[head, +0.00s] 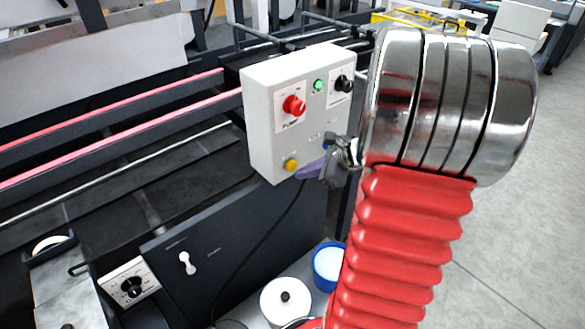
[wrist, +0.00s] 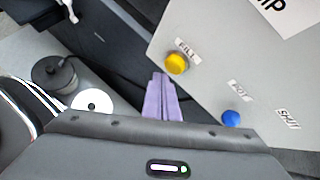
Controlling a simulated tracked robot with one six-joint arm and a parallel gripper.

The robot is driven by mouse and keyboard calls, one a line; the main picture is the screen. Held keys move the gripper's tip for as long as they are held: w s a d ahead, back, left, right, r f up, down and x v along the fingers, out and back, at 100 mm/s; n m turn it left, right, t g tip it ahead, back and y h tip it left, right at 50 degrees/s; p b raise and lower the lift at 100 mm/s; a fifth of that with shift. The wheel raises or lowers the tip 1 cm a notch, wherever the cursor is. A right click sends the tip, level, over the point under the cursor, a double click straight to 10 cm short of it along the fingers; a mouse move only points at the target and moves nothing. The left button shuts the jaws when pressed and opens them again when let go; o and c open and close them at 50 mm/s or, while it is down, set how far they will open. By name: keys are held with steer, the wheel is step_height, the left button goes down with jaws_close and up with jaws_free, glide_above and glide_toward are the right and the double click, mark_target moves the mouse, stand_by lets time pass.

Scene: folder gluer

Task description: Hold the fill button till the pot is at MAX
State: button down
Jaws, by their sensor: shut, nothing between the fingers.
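The yellow fill button (head: 291,164) is at the lower left of the white control box (head: 262,120). In the wrist view the button (wrist: 177,63) sits under a label reading FILL. My gripper (head: 300,173) is shut and empty, its purple fingers beside the button. In the wrist view the fingertips (wrist: 161,76) appear just left of and below the button; I cannot tell whether they touch it. A white round lid with a black knob (head: 272,303), possibly the pot, is low in the head view. No level or MAX mark is readable.
The box also carries a red knob (head: 294,105), a green lamp (head: 318,85) and a black knob (head: 343,84). A blue button (wrist: 231,118) is near the fingers. A blue tub (head: 318,276) stands below. A black cable hangs under the box. Open floor lies right.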

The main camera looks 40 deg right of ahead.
steer(key=shift+w, duration=0.9)
stand_by(0.9)
steer(key=shift+s, duration=0.1)
stand_by(1.1)
steer(key=shift+s, duration=0.85)
steer(key=shift+s, duration=0.1)
steer(key=s, duration=0.4)
steer(key=shift+s, duration=0.4)
steer(key=shift+d, duration=0.1)
stand_by(0.4)
